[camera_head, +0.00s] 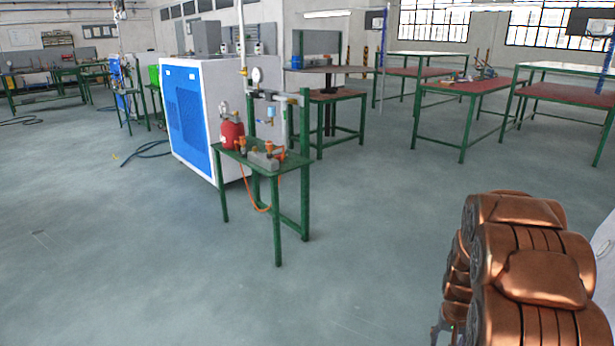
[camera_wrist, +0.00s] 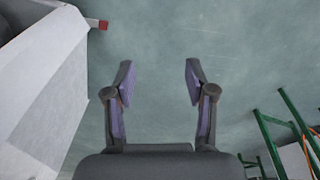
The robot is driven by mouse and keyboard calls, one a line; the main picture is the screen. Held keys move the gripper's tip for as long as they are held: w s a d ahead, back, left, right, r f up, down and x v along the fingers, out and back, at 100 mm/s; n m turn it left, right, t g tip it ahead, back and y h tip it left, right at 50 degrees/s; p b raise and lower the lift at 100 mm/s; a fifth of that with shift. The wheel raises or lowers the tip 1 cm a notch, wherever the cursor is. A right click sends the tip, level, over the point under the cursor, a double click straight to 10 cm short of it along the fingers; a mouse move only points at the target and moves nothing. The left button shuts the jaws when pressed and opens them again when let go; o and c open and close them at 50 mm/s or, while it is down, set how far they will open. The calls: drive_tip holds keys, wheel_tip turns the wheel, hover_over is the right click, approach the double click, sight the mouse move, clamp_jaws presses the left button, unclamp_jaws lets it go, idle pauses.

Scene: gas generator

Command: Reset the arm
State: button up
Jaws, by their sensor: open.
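My arm (camera_head: 525,265) is folded at the lower right of the head view, with copper-coloured links close to my body. In the wrist view my gripper (camera_wrist: 159,80) is open, its two fingers apart with only grey floor between them. Nothing is held. In the head view the gripper's fingers cannot be made out clearly.
A green table (camera_head: 262,165) with a red cylinder (camera_head: 232,134) and fittings stands ahead, apart from my arm. A blue and white cabinet (camera_head: 190,115) is behind it. Red-topped workbenches (camera_head: 468,88) stand at the right back. The floor between is clear.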

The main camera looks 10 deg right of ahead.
drive_tip(key=s+a+r+n+p, duration=0.1)
drive_tip(key=s+a+r+p, duration=0.15)
drive_tip(key=a+r, duration=0.4)
drive_tip(key=s+a+r+n+p, duration=0.15)
drive_tip(key=a+r+p, duration=0.25)
drive_tip(key=r, duration=0.6)
drive_tip(key=s+a+r+n+g+p, duration=0.1)
drive_tip(key=s+a+r+n+p, duration=0.1)
drive_tip(key=s+a+r+p, duration=0.5)
drive_tip(key=s+a+r+n+g+y+p, duration=0.1)
drive_tip(key=s+a+r+p, duration=0.5)
drive_tip(key=s+r, duration=0.9)
drive_tip(key=a+r+n, duration=0.1)
drive_tip(key=a+r, duration=0.1)
drive_tip(key=a, duration=0.1)
drive_tip(key=shift+s+a+g+p, duration=0.15)
drive_tip(key=shift+s+g+p, duration=0.05)
drive_tip(key=shift+g+p, duration=0.15)
drive_tip(key=shift+c, duration=0.4)
